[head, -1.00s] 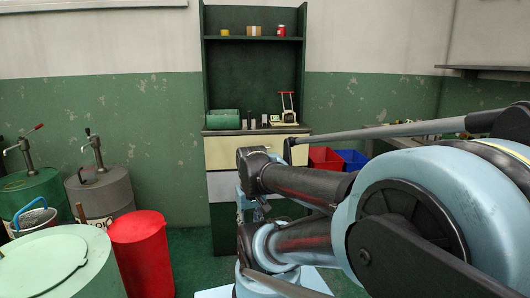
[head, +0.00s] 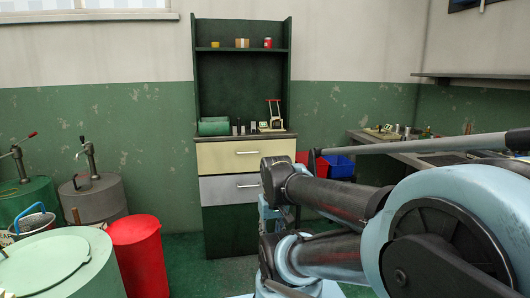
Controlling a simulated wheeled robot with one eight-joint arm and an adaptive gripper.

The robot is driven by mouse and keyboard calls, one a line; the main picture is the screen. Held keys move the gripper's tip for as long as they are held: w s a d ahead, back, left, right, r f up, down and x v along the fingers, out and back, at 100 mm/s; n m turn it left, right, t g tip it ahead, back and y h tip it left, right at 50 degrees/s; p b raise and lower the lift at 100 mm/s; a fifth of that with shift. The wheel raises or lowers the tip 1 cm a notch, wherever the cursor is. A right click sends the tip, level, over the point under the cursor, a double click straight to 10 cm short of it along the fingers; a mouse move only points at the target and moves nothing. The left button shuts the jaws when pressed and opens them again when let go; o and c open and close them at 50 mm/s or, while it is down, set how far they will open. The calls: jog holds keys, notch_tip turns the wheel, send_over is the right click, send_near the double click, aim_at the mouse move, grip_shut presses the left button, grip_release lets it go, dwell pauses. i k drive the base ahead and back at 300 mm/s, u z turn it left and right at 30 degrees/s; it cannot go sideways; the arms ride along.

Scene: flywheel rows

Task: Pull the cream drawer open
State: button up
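The cream drawer (head: 222,158) is the upper drawer of a dark green cabinet (head: 238,92) against the far wall. Its front looks flush with the cabinet, so it appears shut. A pale bar handle (head: 248,152) sits at the middle of its front. My arm crosses the right half of the head view, and its dark links stand in front of the cabinet's lower right side. The drawer front and its handle are clear of the arm in the picture. My gripper cannot be made out; arm links may hide it.
A grey drawer (head: 225,190) lies below the cream one. A green roll (head: 213,127) and small items stand on the cabinet top. A red bin (head: 141,256) and drums stand at left. A blue crate (head: 341,166) and a workbench (head: 392,142) are at right.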

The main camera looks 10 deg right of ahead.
aim_at(227, 157)
jog(key=z, duration=0.05)
jog(key=i, duration=1)
